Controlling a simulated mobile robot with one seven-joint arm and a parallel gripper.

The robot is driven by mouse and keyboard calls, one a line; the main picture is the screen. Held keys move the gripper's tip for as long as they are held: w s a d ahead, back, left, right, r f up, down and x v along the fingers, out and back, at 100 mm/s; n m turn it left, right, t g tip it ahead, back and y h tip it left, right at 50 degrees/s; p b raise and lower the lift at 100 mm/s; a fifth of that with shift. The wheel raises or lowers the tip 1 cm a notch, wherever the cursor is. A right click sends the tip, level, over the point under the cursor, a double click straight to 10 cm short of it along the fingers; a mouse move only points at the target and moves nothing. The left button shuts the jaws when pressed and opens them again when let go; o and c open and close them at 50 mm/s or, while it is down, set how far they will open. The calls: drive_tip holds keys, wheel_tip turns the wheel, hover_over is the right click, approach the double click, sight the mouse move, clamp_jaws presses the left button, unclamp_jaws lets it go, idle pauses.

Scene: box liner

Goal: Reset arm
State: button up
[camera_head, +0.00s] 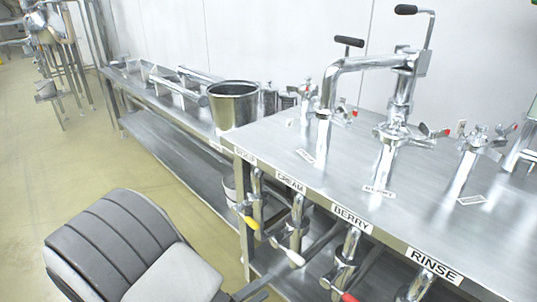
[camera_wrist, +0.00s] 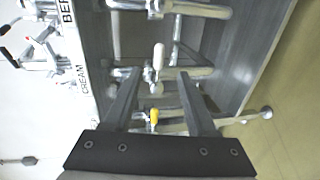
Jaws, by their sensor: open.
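My gripper (camera_wrist: 158,73) is open in the wrist view, with its two dark fingers apart and nothing held between them. A white-handled valve (camera_wrist: 158,58) shows just past the fingertips, and a yellow-handled valve (camera_wrist: 153,118) shows in the space between the fingers. I cannot tell whether either finger touches a pipe. In the head view my arm reaches in from the lower left towards the counter's front, below the CREAM label (camera_head: 291,182). The white handle (camera_head: 292,257) and yellow handle (camera_head: 250,222) hang under the counter edge there.
A red-handled valve (camera_head: 348,297) hangs below. Open floor (camera_head: 60,150) lies to the left.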

drive_tip(key=s+d+r+m+g+y, duration=0.3)
drive_tip(key=d+r+m+g, duration=0.15)
drive_tip(key=d+r, duration=0.25)
drive_tip(key=s+d+r+m+g+y, duration=0.2)
drive_tip(key=d+r+m+g, duration=0.1)
drive_tip(key=d+r+g, duration=0.35)
drive_tip(key=s+d+r+t+y+p, duration=0.1)
drive_tip(key=s+r+t+y+p, duration=0.1)
drive_tip(key=r+p, duration=1)
drive_tip(key=s+d+r+m+t+y+p, duration=0.1)
drive_tip(key=s+d+r+t+y+p, duration=0.1)
drive_tip(key=r+p, duration=1)
wheel_tip(320, 180, up, 10)
drive_tip(key=shift+s+d+r+t+y, duration=0.15)
drive_tip(key=shift+s+r+t+y, duration=0.1)
drive_tip(key=shift+t+y, duration=0.65)
drive_tip(key=shift+w, duration=0.1)
drive_tip(key=shift+c, duration=0.2)
drive_tip(key=shift+c, duration=0.4)
drive_tip(key=shift+d+m, duration=0.25)
